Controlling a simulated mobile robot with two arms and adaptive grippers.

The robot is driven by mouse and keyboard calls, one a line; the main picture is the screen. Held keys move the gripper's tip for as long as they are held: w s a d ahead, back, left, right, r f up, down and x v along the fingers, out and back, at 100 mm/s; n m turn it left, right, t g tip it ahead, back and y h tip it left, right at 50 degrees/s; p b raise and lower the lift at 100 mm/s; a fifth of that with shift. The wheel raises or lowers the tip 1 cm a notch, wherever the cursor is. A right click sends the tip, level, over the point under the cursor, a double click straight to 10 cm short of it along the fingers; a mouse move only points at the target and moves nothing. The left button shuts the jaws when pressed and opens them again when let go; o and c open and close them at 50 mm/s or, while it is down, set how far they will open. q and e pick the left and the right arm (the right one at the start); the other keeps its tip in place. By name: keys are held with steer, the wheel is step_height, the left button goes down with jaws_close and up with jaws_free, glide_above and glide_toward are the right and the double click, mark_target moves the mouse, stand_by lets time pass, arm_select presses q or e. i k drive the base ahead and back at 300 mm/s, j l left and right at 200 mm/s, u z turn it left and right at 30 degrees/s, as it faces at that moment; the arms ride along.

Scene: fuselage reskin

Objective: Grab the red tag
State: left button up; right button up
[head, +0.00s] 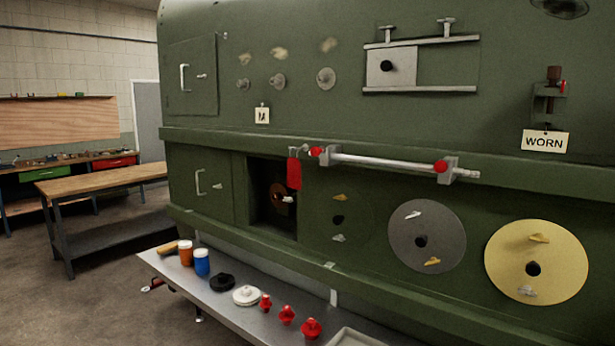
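The red tag (294,173) hangs at the left end of a silver bar (385,163) on the green fuselage panel, in the middle of the head view. It hangs upright in front of the upper right part of a dark square opening. Its top is close to a small fitting beside the bar's left red knob (317,152); how it is attached is too small to tell. Neither of my grippers is in view.
A grey bench (235,306) below the panel holds orange and blue jars, black and white discs and several red knobs. Round plates (537,262) are on the panel at right. A wooden-topped table (100,178) stands at left, with open floor before it.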

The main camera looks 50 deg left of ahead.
mark_target(293, 165)
steer(key=u, duration=1.65)
steer(key=i+j+z, duration=0.1)
steer(key=z, duration=0.25)
steer(key=j+z, duration=0.25)
steer(key=z, duration=0.15)
steer(key=i+j+z, duration=0.1)
steer(key=j+z, duration=0.2)
steer(key=j, duration=0.9)
steer(key=j+z, duration=0.3)
steer(key=j, duration=0.9)
